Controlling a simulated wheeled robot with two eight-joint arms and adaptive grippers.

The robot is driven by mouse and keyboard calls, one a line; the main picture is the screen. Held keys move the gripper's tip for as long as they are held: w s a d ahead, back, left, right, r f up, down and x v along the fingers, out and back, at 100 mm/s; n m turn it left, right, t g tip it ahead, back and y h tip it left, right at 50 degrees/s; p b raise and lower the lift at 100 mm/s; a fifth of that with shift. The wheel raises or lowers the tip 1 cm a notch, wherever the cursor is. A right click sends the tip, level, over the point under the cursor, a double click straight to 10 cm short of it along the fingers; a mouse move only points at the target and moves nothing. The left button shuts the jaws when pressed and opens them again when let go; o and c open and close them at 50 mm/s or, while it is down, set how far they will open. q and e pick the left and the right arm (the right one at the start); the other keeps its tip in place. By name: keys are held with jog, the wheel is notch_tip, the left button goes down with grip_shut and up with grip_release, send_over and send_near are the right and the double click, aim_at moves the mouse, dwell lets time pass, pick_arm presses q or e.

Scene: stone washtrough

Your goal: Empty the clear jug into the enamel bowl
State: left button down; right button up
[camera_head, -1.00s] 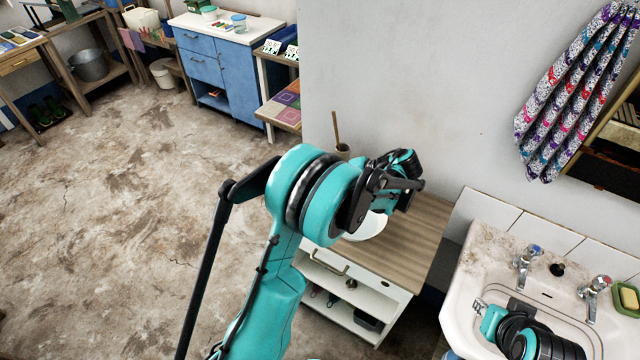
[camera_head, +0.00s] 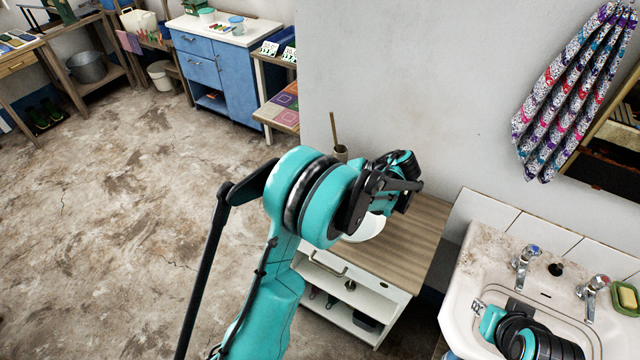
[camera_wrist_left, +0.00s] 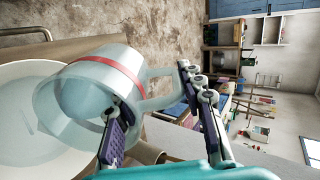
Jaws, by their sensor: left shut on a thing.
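The clear jug (camera_wrist_left: 85,95) has a red band and a clear handle (camera_wrist_left: 160,90). In the left wrist view my left gripper (camera_wrist_left: 165,122) is shut on it at the handle side. The jug is over the white enamel bowl (camera_wrist_left: 22,148), its wide end towards the bowl. That view is turned sideways, and I cannot make out liquid in the jug. In the head view the bowl (camera_head: 368,228) is on the wooden top, partly hidden by my left arm and gripper (camera_head: 400,185).
The white cabinet's wooden top (camera_head: 425,225) has bare room right of the bowl. A pot with a stick (camera_head: 340,150) stands behind, against the wall. The stone sink (camera_head: 455,300) with two taps is at the right, with a green soap dish (camera_head: 624,300) on its edge.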

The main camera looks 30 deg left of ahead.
pick_arm(q)
jog(key=shift+d+y+b, duration=0.4)
jog(key=shift+y+b, duration=0.2)
jog(key=shift+b, duration=0.2)
jog(key=shift+w, duration=0.1)
dwell(0.8)
jog(key=shift+d+y+b, duration=0.45)
jog(key=shift+y+b, duration=0.05)
jog(key=shift+b, duration=0.4)
dwell(0.6)
jog(key=shift+d+y+b, duration=0.3)
jog(key=shift+b, duration=0.3)
jog(key=shift+w+r, duration=0.1)
jog(key=shift+a, duration=0.1)
